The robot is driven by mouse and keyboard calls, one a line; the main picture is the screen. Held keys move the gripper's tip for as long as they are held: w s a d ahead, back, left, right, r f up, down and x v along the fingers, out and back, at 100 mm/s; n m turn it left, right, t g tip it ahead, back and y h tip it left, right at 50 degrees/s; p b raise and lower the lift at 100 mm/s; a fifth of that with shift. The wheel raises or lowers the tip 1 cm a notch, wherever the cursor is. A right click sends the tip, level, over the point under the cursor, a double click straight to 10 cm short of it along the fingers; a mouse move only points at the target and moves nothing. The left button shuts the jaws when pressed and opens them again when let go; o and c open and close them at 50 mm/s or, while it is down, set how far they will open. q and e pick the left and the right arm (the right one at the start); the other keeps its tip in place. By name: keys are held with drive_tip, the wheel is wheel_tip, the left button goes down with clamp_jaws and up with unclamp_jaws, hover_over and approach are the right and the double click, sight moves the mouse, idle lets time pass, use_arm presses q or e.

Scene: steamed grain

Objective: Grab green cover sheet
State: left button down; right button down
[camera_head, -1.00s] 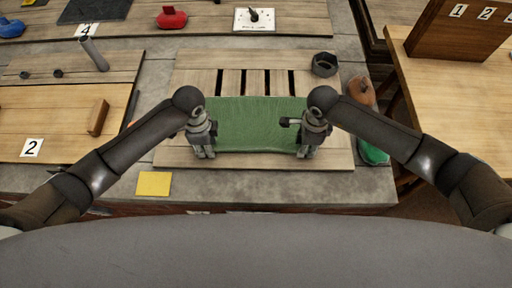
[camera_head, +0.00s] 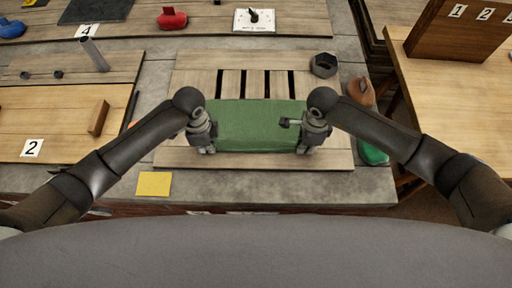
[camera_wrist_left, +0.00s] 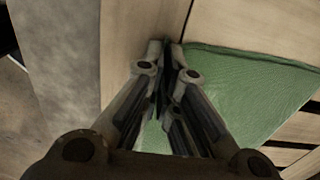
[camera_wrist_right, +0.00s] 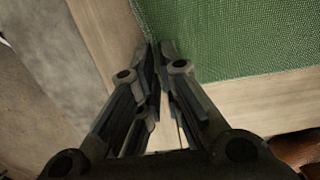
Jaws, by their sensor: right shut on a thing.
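The green cover sheet (camera_head: 255,128) lies across the middle of the slatted wooden board, between my two grippers. My right gripper (camera_head: 303,150) is shut on the sheet's near right corner; in the right wrist view the sheet (camera_wrist_right: 235,40) runs up to the fingertips. My left gripper (camera_head: 207,150) is at the sheet's near left corner. In the left wrist view its fingertips are close together beside the sheet's edge (camera_wrist_left: 250,85). The fingers hide whether cloth is between them.
The slatted board (camera_head: 185,90) rests on a grey table. A dark hexagonal piece (camera_head: 324,65) sits at its far right corner. A yellow square (camera_head: 154,184) lies at the front left. A wooden block (camera_head: 98,117) stands at left.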

use_arm(q)
drive_tip(key=shift+r, duration=0.1)
